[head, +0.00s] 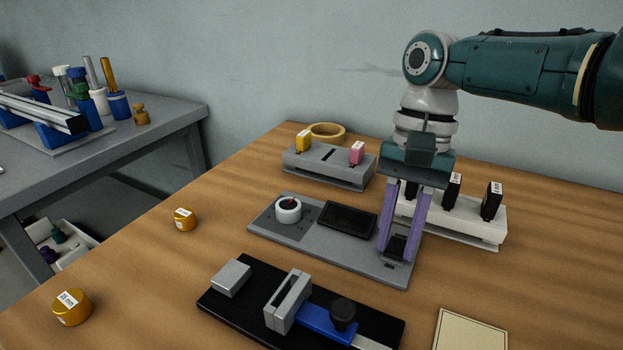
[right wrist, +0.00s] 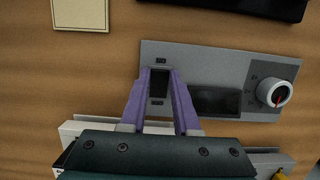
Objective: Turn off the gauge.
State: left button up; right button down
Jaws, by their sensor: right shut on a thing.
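The gauge (head: 335,250) is a flat grey panel on the wooden table, with a white round dial (head: 288,208) at its left and a dark screen (head: 347,220) in the middle. Its black rocker switch (head: 398,247) is at the right end. My right gripper (head: 401,252) points down there, its purple fingers on either side of the switch and shut on it. The right wrist view shows the switch (right wrist: 159,84) between the fingers (right wrist: 157,82), the gauge panel (right wrist: 215,65) and the dial's red pointer (right wrist: 278,98). My left gripper is out of view.
A white rack with black blocks (head: 490,201) stands close behind my gripper. A grey holder (head: 330,167) with yellow and pink pieces is at the back. A black fixture with a blue slide (head: 325,321) lies in front. Brass weights (head: 72,307) stand at left.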

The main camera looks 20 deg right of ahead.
aim_at(400, 239)
jog(key=shift+w+d+f, duration=0.1)
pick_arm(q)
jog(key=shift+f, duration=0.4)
pick_arm(e)
jog(key=c, duration=0.6)
grip_release()
jog(key=shift+c, duration=0.2)
pick_arm(q)
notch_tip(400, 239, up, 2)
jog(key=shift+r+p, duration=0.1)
jog(key=shift+p, duration=0.9)
pick_arm(e)
jog(key=v, duration=1)
jog(key=shift+d, duration=0.1)
